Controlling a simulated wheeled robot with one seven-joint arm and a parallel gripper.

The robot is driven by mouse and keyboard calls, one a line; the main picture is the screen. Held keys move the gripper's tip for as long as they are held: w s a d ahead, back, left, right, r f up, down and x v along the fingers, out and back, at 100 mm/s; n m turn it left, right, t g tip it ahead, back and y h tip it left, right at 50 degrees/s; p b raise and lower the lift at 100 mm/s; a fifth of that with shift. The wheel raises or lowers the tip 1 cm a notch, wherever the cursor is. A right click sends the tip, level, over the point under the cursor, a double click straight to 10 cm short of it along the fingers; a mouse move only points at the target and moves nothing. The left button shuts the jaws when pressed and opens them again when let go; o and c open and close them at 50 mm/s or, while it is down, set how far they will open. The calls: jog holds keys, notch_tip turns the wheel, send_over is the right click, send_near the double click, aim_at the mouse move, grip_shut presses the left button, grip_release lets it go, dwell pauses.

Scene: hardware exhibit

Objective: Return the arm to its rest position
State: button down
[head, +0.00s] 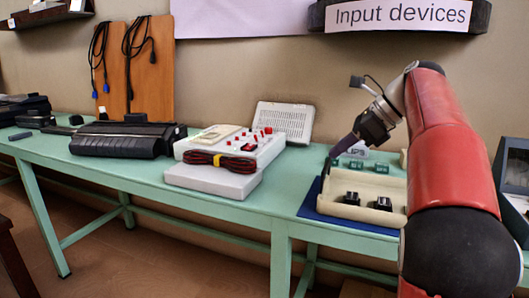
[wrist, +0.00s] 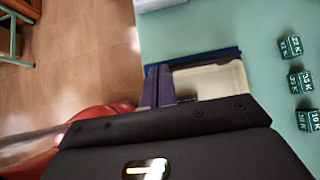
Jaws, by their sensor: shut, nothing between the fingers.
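My red arm reaches up at the right of the head view and bends down to my gripper (head: 333,154), which hangs above the table's right part, over the back left of a cream tray (head: 330,206). In the wrist view the two purple-grey fingers (wrist: 157,86) lie side by side, shut and empty. They overlap the edge of the tray (wrist: 225,80) from that camera, and my gripper's dark body hides much of it.
Several green cubes (head: 355,164) stand behind the tray; they also show in the wrist view (wrist: 300,82). Black switches (head: 383,203) lie in the tray on a blue mat (head: 308,205).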

jog(key=s+f+n+t+h, duration=0.1)
jog(key=s+f+n+h, duration=0.3)
jog(key=s+f+n, duration=0.7)
jog(key=s+a+f+n+t+h, duration=0.1)
jog(key=s+f+n+h, duration=0.3)
jog(key=s+f+n, duration=0.7)
jog(key=s+f, duration=0.1)
jog(key=s, duration=0.5)
jog(key=shift+s, duration=0.2)
jog(key=shift+a, duration=0.1)
